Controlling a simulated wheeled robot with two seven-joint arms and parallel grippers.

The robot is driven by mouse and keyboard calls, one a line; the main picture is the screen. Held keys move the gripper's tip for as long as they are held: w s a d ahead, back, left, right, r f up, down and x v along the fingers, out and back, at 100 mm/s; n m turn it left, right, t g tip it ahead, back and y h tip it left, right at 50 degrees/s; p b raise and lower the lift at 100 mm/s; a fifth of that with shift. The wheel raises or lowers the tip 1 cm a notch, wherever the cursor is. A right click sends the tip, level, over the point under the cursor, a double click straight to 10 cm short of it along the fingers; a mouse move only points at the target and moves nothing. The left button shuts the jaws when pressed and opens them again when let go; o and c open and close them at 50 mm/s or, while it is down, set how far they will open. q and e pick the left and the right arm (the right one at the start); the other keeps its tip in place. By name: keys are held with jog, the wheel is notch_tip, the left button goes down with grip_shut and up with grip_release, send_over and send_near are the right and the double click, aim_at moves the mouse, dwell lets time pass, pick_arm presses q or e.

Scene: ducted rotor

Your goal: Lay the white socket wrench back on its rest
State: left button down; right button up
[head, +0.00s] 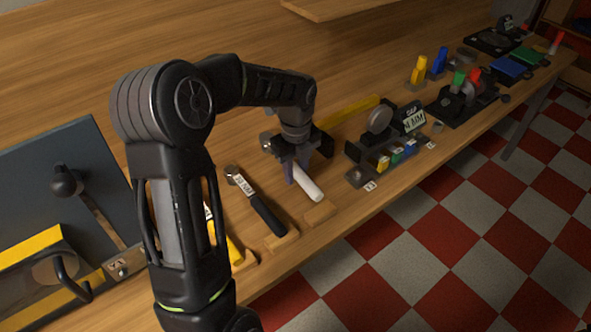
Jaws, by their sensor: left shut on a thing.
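The white socket wrench (308,186) shows as a white handle under my left gripper, pointing toward the table's front edge. My left gripper (297,172) is shut on the wrench. The wrench's head end is mostly hidden by the gripper. A small wooden rest (320,213) lies on the table just in front of the handle's end. I cannot tell whether the handle touches it. My right gripper is not in view.
A black-handled wrench (268,215) lies left of the white one, its handle end at another wooden block (283,241). A yellow-handled tool (234,250) is partly behind my arm. A gauge fixture with coloured blocks (396,155) stands right. A yellow bar (350,111) lies behind.

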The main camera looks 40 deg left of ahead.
pick_arm(q)
jog(key=shift+f+b, duration=1.2)
jog(key=shift+f, duration=1.45)
jog(key=c, duration=1.1)
grip_release()
jog(key=shift+o, duration=0.2)
notch_tip(320, 180, up, 8)
jog(key=shift+f+b, duration=0.1)
jog(key=shift+b, duration=0.35)
